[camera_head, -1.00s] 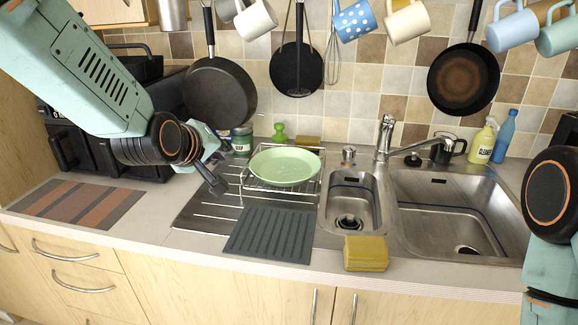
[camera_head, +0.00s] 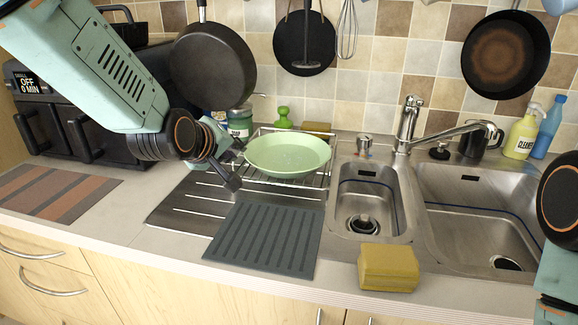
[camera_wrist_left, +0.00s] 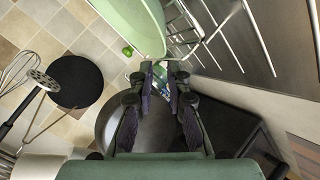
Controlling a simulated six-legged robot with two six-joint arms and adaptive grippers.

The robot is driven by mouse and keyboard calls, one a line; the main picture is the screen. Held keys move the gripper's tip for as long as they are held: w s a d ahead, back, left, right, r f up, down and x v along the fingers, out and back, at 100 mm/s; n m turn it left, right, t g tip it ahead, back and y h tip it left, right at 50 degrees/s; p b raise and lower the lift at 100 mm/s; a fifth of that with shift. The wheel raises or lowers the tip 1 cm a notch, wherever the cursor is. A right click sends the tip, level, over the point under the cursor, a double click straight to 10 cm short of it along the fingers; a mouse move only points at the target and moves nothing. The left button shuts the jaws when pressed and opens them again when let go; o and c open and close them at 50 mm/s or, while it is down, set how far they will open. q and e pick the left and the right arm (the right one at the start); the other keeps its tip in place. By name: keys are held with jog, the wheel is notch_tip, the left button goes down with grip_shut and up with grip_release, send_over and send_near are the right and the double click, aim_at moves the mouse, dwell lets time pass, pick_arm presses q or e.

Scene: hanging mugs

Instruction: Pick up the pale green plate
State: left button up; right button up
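The pale green plate (camera_head: 288,154) lies on a wire dish rack (camera_head: 262,181) beside the sink, tilted slightly. It also shows at the top of the left wrist view (camera_wrist_left: 138,22), cut off by the frame edge. My left gripper (camera_head: 236,168) is just left of the plate's rim, apart from it as far as I can see. In the left wrist view its two fingers (camera_wrist_left: 160,72) stand apart with nothing between them, and the plate is above their tips. Part of my right arm shows at the right edge; its gripper is out of view.
A grey ribbed mat (camera_head: 264,240) lies in front of the rack. A yellow sponge (camera_head: 388,267) sits at the counter's front edge. The sink (camera_head: 470,215) is to the right. A dark pan (camera_head: 213,68) hangs behind my left arm, and a green jar (camera_head: 239,124) stands near the rack.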

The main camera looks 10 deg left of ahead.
aim_at(249, 156)
pick_arm(q)
jog(key=x, duration=0.4)
jog(key=b+x, duration=0.1)
jog(key=x, duration=0.2)
jog(key=shift+d+f, duration=0.25)
jog(key=shift+d, duration=0.05)
jog(key=shift+s+a+r, duration=0.15)
jog(key=shift+s+a, duration=0.1)
jog(key=shift+w, duration=0.1)
jog(key=shift+c, duration=1.1)
jog(key=shift+w+d, duration=0.15)
jog(key=shift+d, duration=0.05)
grip_shut()
jog(key=shift+a, duration=0.2)
